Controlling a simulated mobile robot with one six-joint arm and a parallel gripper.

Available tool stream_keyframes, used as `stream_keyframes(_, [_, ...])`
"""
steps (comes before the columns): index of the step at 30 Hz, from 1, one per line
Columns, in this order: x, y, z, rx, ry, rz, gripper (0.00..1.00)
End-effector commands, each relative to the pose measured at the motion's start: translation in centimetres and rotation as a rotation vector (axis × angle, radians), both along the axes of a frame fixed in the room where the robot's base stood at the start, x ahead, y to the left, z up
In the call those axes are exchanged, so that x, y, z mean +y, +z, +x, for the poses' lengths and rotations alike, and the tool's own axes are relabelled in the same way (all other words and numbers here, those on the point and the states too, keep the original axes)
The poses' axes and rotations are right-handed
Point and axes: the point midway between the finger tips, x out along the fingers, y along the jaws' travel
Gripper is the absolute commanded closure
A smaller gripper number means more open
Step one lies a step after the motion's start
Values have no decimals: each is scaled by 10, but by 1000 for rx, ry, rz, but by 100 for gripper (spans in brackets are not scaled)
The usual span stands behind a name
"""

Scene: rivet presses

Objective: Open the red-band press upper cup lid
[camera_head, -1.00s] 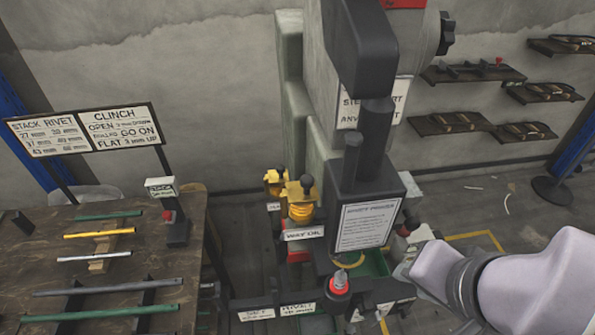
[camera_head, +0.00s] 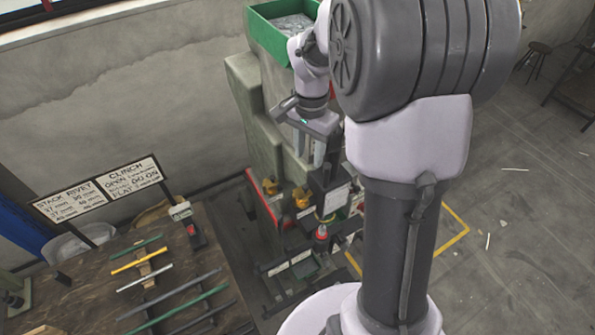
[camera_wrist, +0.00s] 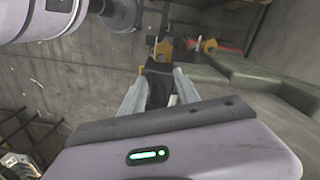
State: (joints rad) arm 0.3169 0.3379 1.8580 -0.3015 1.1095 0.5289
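The press (camera_head: 246,95) is a pale green-grey machine against the wall, partly hidden behind my arm. A bit of red shows beside its upper part. Yellow parts show small in the wrist view (camera_wrist: 164,50), too small to tell whether a lid is shut. My gripper (camera_head: 310,158) points down above the cups, apart from them. In the wrist view its fingers (camera_wrist: 160,74) are spread, with a dark press part beyond them.
A green tray (camera_head: 268,36) tops the press. A bench (camera_head: 100,290) with coloured rods and a sign (camera_head: 100,190) is at left. Floor at right is mostly clear.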

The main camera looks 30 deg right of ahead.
Motion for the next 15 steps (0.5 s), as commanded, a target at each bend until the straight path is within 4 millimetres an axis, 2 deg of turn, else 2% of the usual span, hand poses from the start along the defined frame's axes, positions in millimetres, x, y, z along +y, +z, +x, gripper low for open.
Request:
stream_keyframes(1, [1,-16,-1,7,0,2,62])
stream_keyframes(6, [1,-66,-1,4,1,2,62])
stream_keyframes(10, [1,-94,-1,2,1,1,62])
stream_keyframes(15, [1,-113,0,0,1,1,62])
